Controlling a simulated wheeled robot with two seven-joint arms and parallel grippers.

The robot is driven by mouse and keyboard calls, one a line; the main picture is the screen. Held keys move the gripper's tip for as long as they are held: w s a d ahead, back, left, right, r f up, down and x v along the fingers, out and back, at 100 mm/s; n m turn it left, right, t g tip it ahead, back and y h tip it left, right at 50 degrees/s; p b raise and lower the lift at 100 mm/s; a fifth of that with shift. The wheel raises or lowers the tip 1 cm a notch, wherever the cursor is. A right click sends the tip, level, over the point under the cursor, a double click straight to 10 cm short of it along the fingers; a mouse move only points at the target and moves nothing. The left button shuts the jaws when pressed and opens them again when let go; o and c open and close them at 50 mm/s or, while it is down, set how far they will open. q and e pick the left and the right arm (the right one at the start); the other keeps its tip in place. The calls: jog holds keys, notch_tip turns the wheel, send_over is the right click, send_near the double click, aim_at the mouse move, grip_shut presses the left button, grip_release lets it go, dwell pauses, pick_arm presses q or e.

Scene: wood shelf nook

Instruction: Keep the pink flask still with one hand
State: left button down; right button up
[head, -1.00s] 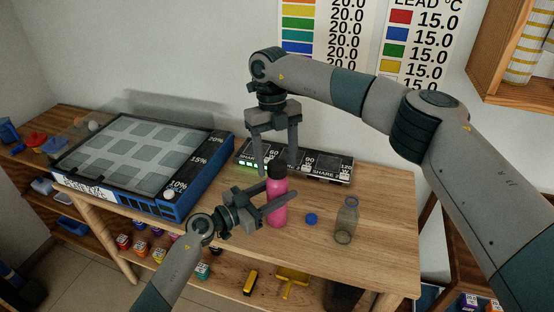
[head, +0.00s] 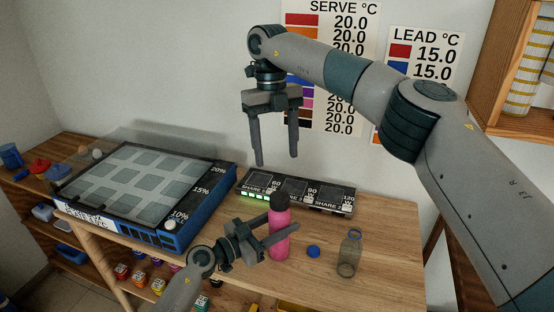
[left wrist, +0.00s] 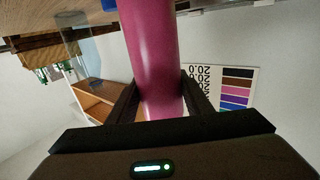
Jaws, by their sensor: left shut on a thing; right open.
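The pink flask (head: 279,236) with a black cap stands upright on the wooden table in the head view. My left gripper (head: 268,226) is shut on its body from the left. In the left wrist view the pink flask (left wrist: 152,55) fills the space between the two dark fingers of the left gripper (left wrist: 160,100). My right gripper (head: 274,160) is open and empty, with its fingers pointing down, above and behind the flask.
A blue cap (head: 313,252) lies right of the flask, and a clear bottle (head: 349,254) stands farther right. A black panel (head: 300,191) is behind. A large blue-sided tray unit (head: 145,190) takes up the table's left. Bare table lies at the right.

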pick_arm(q)
jog(key=c, duration=0.8)
grip_release()
jog(key=shift+c, duration=0.2)
jog(key=b+v, duration=0.1)
jog(key=v, duration=1.6)
jog(key=shift+a, duration=0.15)
jog(key=shift+s+a, duration=0.1)
jog(key=shift+s, duration=0.1)
